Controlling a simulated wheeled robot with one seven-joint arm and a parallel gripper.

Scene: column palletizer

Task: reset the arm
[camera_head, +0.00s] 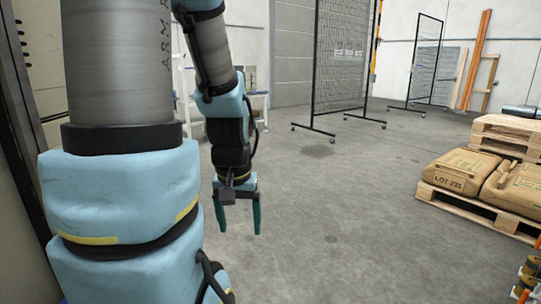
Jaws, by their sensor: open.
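My arm hangs down in the left half of the head view, with grey tube links and light blue joint covers. My gripper (238,217) is at its lower end, pointing down. Its two teal fingers are apart, with nothing between them. It hangs in front of bare concrete floor. The near arm links cover much of the left side of the view.
Brown sacks (464,171) lie on a wooden pallet (478,206) at the right, with stacked pallets (508,133) behind. Wheeled mesh screens (340,60) stand at the back. Planks (476,60) lean on the wall. The middle floor (340,220) is clear.

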